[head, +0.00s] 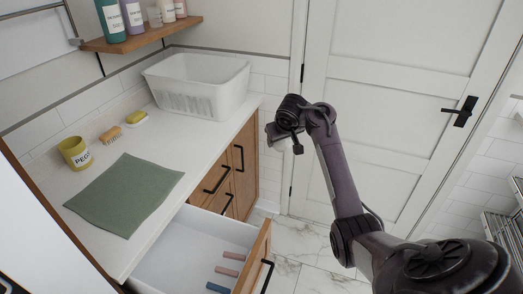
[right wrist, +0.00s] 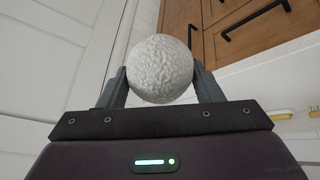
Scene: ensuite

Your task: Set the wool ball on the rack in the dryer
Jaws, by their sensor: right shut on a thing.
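The wool ball (right wrist: 161,68) is white, round and rough-textured. In the right wrist view it sits between the two dark fingers of my right gripper (right wrist: 162,86), which is shut on it. In the head view my right gripper (head: 281,137) is raised in front of the white door, just right of the wooden cabinet; I cannot make out the ball clearly there. I cannot identify the dryer or its rack in these frames. My left gripper is not in view.
A drawer (head: 190,246) stands open under the white counter (head: 200,140), with several small coloured blocks inside. A white basket (head: 197,85), green cloth (head: 126,193) and yellow cup (head: 75,153) are on the counter. A metal wire rack (head: 503,232) shows at the right edge.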

